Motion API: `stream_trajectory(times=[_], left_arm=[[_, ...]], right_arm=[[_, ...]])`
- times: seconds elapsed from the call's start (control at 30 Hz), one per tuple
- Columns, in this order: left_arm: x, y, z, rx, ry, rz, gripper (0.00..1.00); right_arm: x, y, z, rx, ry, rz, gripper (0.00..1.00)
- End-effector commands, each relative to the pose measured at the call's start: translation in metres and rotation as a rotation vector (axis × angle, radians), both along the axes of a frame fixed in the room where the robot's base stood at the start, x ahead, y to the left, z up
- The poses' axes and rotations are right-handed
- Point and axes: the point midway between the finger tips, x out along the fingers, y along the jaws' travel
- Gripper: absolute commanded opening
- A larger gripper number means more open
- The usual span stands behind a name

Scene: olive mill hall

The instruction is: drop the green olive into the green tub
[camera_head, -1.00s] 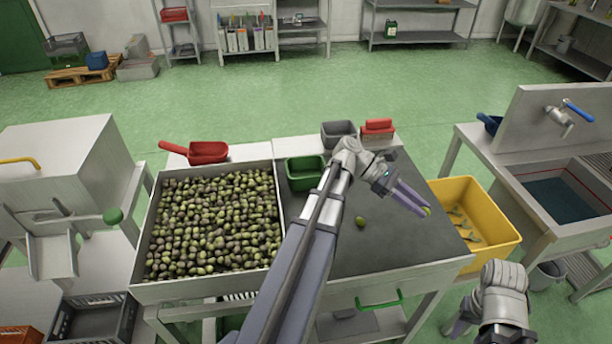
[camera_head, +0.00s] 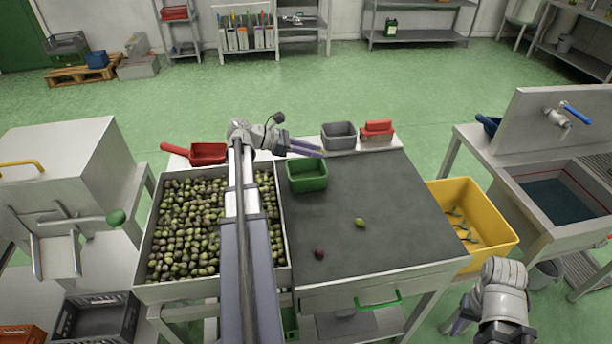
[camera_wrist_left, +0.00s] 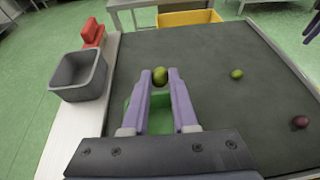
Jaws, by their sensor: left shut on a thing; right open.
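My left gripper (camera_head: 308,149) is shut on a green olive (camera_wrist_left: 160,76), seen between its purple fingertips in the left wrist view. The gripper is above the back part of the green tub (camera_head: 307,178). The tub also shows below and between the fingers in the left wrist view (camera_wrist_left: 160,118). Another green olive (camera_head: 360,222) lies on the dark worktop (camera_head: 385,190), with a dark purple olive (camera_head: 319,254) nearer the front. My right gripper (camera_head: 456,324) is low at the right, open and apart from the objects, partly cut off by the frame.
A large tray of olives (camera_head: 148,250) stands left of the tub, partly behind my left arm. A red scoop (camera_head: 207,153), a grey tub (camera_head: 339,135) and a red block-shaped item (camera_head: 378,128) stand along the back. A yellow bin (camera_head: 490,245) is at the right.

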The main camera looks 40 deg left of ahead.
Motion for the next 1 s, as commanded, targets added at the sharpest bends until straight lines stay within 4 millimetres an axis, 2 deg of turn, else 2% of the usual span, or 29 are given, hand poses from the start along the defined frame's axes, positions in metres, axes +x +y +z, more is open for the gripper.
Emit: stream_trajectory(times=[0.03, 0.1, 0.3, 0.67, 1.0], left_arm=[[-0.006, 0.016, 0.001, -0.001, 0.000, 0.030, 0.00], [-0.012, 0.030, 0.002, -0.001, -0.001, 0.060, 0.00], [-0.021, 0.051, 0.003, 0.000, -0.001, 0.105, 0.00], [-0.022, 0.053, -0.005, 0.000, -0.001, 0.108, 0.00], [-0.022, 0.053, -0.041, -0.001, -0.001, 0.107, 0.00]], right_arm=[[0.000, 0.000, 0.001, 0.000, 0.000, 0.000, 0.50], [0.000, 0.000, 0.002, 0.000, 0.000, 0.000, 0.50], [0.000, 0.000, 0.003, 0.000, 0.000, 0.000, 0.50], [0.000, 0.000, -0.005, 0.000, 0.000, 0.000, 0.50], [0.000, 0.000, -0.041, 0.000, 0.000, 0.000, 0.50]])
